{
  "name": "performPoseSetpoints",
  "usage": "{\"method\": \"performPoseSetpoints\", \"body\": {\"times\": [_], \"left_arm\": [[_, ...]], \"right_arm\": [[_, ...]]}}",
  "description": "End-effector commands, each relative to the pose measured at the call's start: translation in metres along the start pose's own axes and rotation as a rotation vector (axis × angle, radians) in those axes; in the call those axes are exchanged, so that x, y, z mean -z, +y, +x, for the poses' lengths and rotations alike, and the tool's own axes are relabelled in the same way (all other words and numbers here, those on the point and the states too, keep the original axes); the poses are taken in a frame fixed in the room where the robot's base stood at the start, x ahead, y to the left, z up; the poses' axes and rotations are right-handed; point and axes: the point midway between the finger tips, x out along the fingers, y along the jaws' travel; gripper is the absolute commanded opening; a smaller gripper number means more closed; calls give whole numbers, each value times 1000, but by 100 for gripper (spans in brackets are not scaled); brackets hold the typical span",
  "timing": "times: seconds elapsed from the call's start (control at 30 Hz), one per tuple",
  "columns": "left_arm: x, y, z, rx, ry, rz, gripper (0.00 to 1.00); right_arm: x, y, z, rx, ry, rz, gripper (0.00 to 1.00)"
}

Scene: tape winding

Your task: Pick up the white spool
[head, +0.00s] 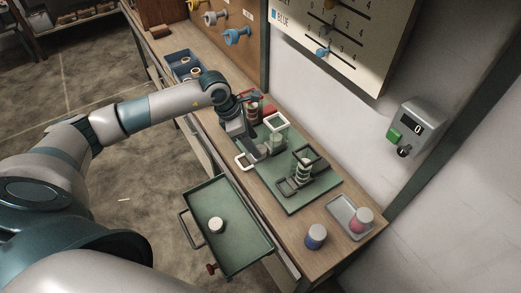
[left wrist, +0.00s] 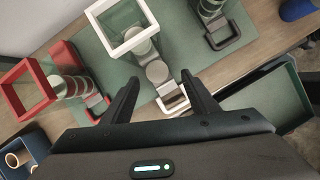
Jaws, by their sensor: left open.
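A short white spool-like cylinder (head: 216,225) stands in the open green drawer (head: 236,257), well below and apart from my left gripper. My left gripper (head: 262,152) is over the green mat beside the white-framed stand (head: 275,121). In the left wrist view my left gripper (left wrist: 160,92) has its two dark fingers apart. Between and beyond them is the white-framed stand (left wrist: 130,22) with grey round pieces (left wrist: 157,71). Nothing is seen held. My right gripper is not in view.
A dark-framed stand (head: 301,178) and a red-framed stand (left wrist: 27,88) flank the white one on the green mat (head: 318,196). A blue cylinder (head: 316,236) and a pink one (head: 361,220) stand at the near end. A blue bin (head: 178,57) is at the far end.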

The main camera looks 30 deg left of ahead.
Motion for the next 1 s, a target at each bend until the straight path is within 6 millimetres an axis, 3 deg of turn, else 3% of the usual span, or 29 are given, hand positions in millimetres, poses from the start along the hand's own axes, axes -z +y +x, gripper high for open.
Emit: {"method": "performPoseSetpoints", "body": {"times": [0.17,0.4,0.87,1.0], "left_arm": [[0,4,16,2,2,-3,54],[0,4,39,1,1,-1,54],[1,5,40,0,0,0,54],[1,5,40,-1,0,0,23]], "right_arm": [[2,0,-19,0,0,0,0],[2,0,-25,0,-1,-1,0],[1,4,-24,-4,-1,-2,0],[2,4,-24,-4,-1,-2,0]]}}
